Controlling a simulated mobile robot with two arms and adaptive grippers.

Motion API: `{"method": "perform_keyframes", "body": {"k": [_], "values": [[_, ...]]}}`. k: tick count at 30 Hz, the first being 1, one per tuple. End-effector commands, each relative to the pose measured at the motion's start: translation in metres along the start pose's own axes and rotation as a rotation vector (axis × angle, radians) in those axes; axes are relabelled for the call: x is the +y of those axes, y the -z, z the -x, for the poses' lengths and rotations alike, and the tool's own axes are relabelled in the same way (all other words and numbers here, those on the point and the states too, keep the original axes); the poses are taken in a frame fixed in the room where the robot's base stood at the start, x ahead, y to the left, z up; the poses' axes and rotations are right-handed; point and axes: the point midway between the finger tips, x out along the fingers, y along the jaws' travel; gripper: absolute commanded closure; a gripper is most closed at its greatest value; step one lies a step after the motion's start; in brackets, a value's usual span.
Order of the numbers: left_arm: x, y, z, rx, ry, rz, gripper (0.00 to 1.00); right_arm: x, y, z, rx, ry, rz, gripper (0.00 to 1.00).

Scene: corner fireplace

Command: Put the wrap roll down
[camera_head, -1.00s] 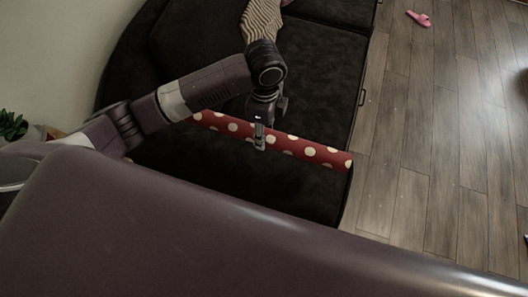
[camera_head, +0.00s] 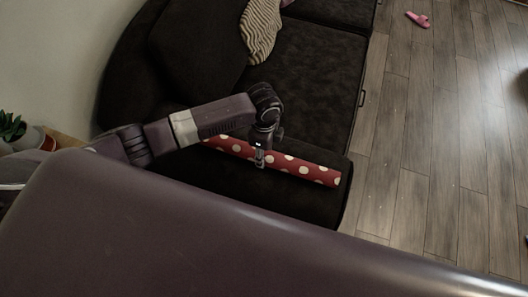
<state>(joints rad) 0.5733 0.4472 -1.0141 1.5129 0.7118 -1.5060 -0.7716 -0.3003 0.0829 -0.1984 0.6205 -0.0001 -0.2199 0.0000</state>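The wrap roll (camera_head: 305,168) is a long red tube with white dots. It lies along or just above the near section of the dark sofa (camera_head: 310,70); I cannot tell whether it touches the seat. My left gripper (camera_head: 260,161) reaches down from the left and is at the middle of the roll, with its fingers closed around it. The wrist and forearm hide part of the roll's left half. My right gripper is not in view.
A pink slipper (camera_head: 417,19) is on the wooden floor (camera_head: 430,120) at the right. A potted plant (camera_head: 11,127) stands at the left edge.

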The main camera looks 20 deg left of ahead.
Motion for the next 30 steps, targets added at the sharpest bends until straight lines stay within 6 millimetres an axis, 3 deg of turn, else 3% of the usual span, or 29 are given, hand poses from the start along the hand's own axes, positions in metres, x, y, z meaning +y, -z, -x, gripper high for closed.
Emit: {"method": "perform_keyframes", "body": {"k": [4,5,9,20,23,30], "values": [[0.000,0.000,-0.002,0.001,0.000,0.000,0.89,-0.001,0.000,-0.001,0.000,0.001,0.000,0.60],[0.000,0.000,-0.003,0.001,0.000,0.000,0.60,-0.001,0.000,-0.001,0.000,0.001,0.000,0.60],[0.000,0.000,-0.003,0.000,0.000,0.000,0.44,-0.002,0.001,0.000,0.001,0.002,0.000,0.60],[0.000,0.000,0.002,0.000,0.001,0.000,0.43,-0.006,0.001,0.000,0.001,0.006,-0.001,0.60],[-0.001,0.001,0.015,0.002,0.004,-0.001,0.43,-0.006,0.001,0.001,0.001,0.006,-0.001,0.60],[-0.001,0.000,0.066,0.002,0.005,-0.002,0.43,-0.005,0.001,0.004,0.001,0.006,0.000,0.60]]}}
